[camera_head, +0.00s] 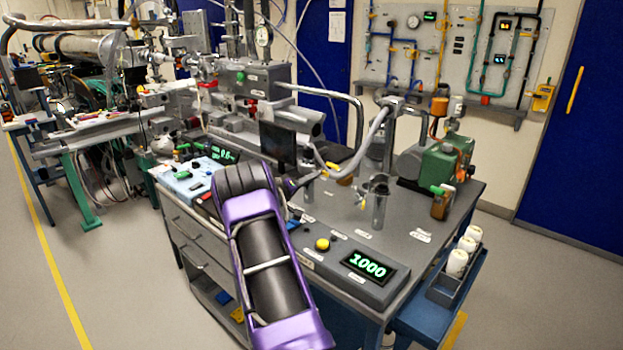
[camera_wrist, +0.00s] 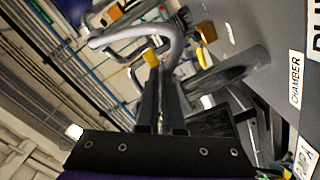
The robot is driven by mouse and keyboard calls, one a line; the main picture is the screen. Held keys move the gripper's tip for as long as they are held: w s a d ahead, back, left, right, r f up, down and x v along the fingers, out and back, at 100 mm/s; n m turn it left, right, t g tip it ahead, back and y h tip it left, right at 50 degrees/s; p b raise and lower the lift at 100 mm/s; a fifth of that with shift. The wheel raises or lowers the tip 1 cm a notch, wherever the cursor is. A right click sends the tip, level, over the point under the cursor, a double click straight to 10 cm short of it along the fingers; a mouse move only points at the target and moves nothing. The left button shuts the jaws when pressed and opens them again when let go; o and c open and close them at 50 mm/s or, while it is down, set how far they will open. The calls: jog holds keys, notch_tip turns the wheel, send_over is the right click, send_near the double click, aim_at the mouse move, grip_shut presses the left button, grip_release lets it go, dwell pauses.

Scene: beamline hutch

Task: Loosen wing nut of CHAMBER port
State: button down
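In the wrist view my gripper (camera_wrist: 160,72) points up the picture with two dark fingers close together. A narrow gap shows between them, but I cannot tell whether they hold anything. A small yellow piece (camera_wrist: 151,57) is at the fingertips, beside the end of a grey hose (camera_wrist: 165,35). It may be a wing nut; contact is unclear. The CHAMBER label (camera_wrist: 296,78) is at the right, with a grey cylindrical port (camera_wrist: 235,72) lying across the picture. In the head view a yellow piece (camera_head: 338,171) shows near the hose's lower end, and my purple arm hides part of the bench.
The grey bench (camera_head: 440,205) carries a panel reading 1000 (camera_head: 368,265), a yellow knob (camera_head: 322,244), a metal post (camera_head: 379,205) and a green pump (camera_head: 446,158). A dark monitor (camera_head: 277,147) stands behind my arm. A blue side tray (camera_head: 440,296) holds white containers. Floor at right is clear.

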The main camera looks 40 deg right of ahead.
jog(key=shift+b, duration=0.35)
jog(key=n, duration=1.6)
jog(key=r+n, duration=0.1)
jog(key=n, duration=0.6)
jog(key=shift+w+n, duration=0.15)
jog(key=shift+n, duration=0.25)
jog(key=c, duration=1)
grip_release()
jog(key=shift+c, duration=0.2)
jog(key=shift+f, duration=0.1)
